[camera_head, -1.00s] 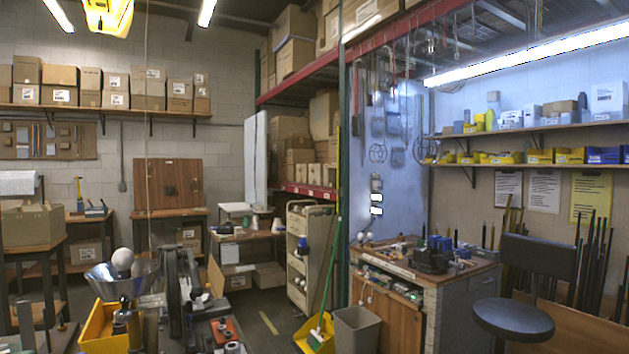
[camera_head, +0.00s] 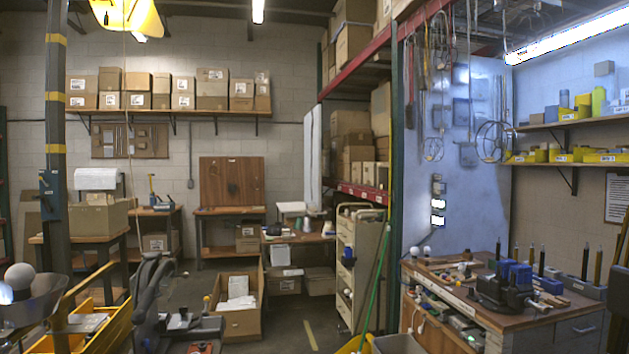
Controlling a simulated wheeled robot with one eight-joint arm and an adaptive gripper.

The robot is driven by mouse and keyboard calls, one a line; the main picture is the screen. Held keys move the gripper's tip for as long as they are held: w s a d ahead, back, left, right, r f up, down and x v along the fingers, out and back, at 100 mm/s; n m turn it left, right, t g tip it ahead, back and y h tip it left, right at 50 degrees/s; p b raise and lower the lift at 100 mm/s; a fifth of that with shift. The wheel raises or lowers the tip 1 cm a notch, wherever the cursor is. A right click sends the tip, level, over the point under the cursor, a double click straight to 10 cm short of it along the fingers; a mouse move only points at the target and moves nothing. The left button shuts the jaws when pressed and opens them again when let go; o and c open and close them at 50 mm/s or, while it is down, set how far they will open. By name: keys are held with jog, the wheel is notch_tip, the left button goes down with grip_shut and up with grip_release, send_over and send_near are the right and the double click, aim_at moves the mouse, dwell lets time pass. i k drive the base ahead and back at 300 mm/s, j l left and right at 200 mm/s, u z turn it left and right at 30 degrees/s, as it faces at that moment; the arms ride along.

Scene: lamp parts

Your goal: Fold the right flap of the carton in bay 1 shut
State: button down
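An open brown carton (camera_head: 240,323) stands on the floor left of centre, with white papers or packets inside. A brown panel stands up along its right side, perhaps a raised flap. Another brown carton (camera_head: 92,218) stands on the left bench; its top is too small to read clearly. No bay number is legible, so I cannot tell which carton is in bay 1. Dark grey jointed parts rise at the lower left, in front of the floor carton and to its left. I cannot make out my gripper's fingertips, and no carton is visibly touched.
A yellow bin (camera_head: 100,325) and a grey bowl with a white bulb (camera_head: 20,276) are close at lower left, beside a post (camera_head: 56,130). A beige cart (camera_head: 360,260) stands right of the floor carton. A cluttered workbench (camera_head: 500,300) fills the right. Some floor is clear between carton and cart.

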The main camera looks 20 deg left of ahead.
aim_at(383, 173)
jog(key=i+j+u, duration=0.1)
jog(key=i+u, duration=0.3)
jog(key=i, duration=0.55)
jog(key=i+l+u, duration=0.15)
jog(key=i+u, duration=0.25)
jog(key=i, duration=0.5)
jog(key=i+j+z, duration=0.15)
jog(key=i+z, duration=0.15)
jog(key=i, duration=0.25)
jog(key=i+j+z, duration=0.3)
jog(key=i, duration=0.2)
jog(key=z, duration=0.3)
